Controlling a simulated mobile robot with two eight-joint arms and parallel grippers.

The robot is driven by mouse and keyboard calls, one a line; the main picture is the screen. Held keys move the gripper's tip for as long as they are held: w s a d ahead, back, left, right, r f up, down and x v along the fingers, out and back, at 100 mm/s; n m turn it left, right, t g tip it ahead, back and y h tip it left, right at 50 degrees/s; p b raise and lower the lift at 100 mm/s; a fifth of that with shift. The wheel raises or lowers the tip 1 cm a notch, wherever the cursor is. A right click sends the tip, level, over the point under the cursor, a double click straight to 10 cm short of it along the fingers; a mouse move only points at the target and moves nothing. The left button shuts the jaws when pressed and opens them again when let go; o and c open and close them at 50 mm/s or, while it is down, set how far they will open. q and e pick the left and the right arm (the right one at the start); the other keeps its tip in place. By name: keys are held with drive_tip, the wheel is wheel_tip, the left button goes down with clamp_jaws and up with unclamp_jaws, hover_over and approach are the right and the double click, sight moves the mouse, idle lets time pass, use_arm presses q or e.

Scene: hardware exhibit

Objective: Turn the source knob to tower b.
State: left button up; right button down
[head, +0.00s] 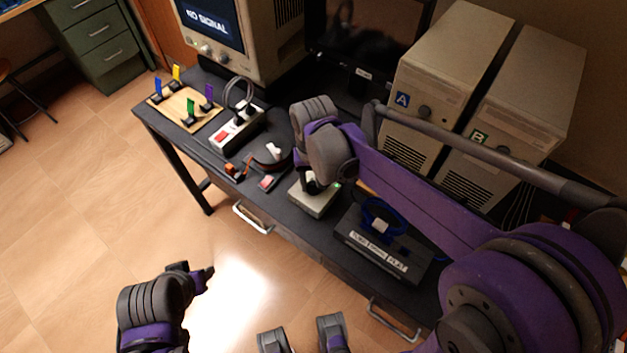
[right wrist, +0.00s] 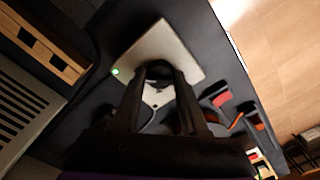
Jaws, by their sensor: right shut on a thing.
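The source knob (right wrist: 159,72) is a dark round knob on a small beige switch box. The box (head: 312,203) sits on the dark desk, and a green light shows at its corner in the right wrist view (right wrist: 115,72). My right gripper (head: 312,186) reaches down over the box and is shut on the knob; its fingers cover part of it. I cannot read which way the knob points. Tower A (head: 445,60) and tower B (head: 525,95) stand behind on the right. My left gripper (head: 203,277) is low at the left, off the desk, its jaws unclear.
A monitor (head: 232,35) reads NO SIGNAL. A power strip (head: 237,130), a wooden board (head: 187,110) with coloured pieces and a red-ended item (head: 267,182) lie left of the box. A dark labelled box (head: 380,247) with a blue cable stands right of it.

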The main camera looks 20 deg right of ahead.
sight(314, 184)
drive_tip(key=shift+c, duration=2.2)
unclamp_jaws()
wheel_tip(314, 184, up, 11)
drive_tip(key=p, duration=0.1)
drive_tip(key=shift+f, duration=0.1)
